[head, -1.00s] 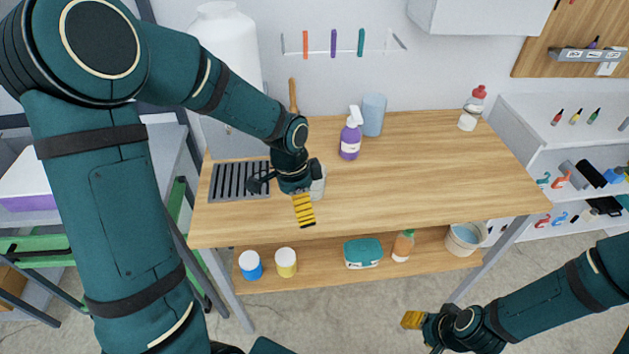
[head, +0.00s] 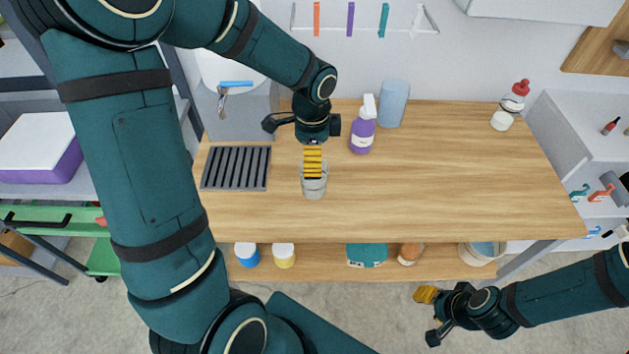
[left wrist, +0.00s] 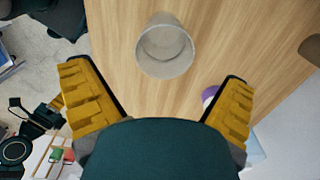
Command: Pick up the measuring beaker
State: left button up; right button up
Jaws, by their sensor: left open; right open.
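The measuring beaker (head: 314,188) is a grey, open-topped cup standing upright on the wooden table (head: 430,190), right of the dark grate. My left gripper (head: 312,160) is just behind and above it in the head view, and its yellow finger hides part of the rim. In the left wrist view the beaker (left wrist: 165,52) lies ahead of the spread yellow fingers of the left gripper (left wrist: 155,78), with nothing between them. My right gripper (head: 427,312) is open and empty, low in front of the table.
A purple spray bottle (head: 362,130) and a blue cylinder (head: 393,104) stand right of the left gripper. A dark slatted grate (head: 236,168) lies left of the beaker. A red-capped bottle (head: 512,100) stands far right. The table's middle right is clear.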

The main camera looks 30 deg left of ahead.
aim_at(314, 180)
pick_arm(q)
jog(key=f, duration=0.2)
jog(key=f+b, duration=0.1)
jog(key=f, duration=0.4)
jog(key=shift+w+f, duration=0.35)
jog(key=c, duration=0.8)
